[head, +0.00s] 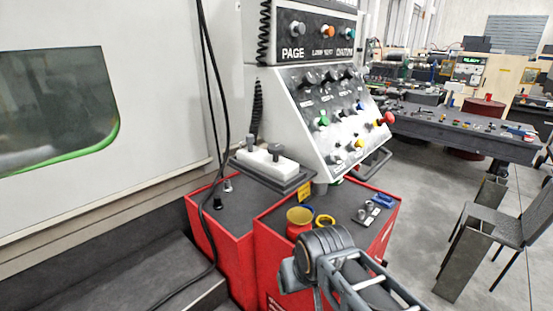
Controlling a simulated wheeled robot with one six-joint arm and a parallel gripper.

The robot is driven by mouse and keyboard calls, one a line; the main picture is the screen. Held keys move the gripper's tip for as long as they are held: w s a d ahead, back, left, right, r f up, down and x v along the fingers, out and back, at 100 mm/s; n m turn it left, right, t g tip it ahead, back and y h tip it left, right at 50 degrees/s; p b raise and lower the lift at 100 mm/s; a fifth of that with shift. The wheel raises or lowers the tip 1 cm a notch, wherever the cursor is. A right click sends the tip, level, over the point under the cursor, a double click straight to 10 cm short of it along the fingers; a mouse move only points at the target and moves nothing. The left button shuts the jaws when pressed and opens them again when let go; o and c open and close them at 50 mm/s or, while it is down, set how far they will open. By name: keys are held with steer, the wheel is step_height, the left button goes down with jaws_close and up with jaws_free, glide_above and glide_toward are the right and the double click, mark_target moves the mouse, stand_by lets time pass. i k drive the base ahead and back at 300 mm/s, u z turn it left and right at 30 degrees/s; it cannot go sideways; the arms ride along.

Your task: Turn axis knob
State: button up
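The machine's control panel (325,110) is a light grey sloped console with a dark face. It carries several dark knobs (311,78), coloured buttons and small white labels. The labels on the sloped face are too small to read, so I cannot tell which knob is the axis knob. Above it is a dark strip reading "PAGE" with a grey knob (298,29). My gripper (320,262), grey and black at the end of my arm, is at the bottom centre, below and apart from the panel. Its fingertips cannot be made out.
Red cabinets (225,262) with dark tops stand below the panel. A yellow-rimmed red cup (299,222), a yellow ring and small tools lie on top. A white two-post block (266,163) sits beside the panel. A chair (515,225) and workbench (470,128) are at right.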

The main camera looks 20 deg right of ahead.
mark_target(250, 139)
steer(key=z, duration=0.35)
steer(key=k, duration=0.25)
steer(key=u, duration=1.45)
steer(key=i, duration=0.5)
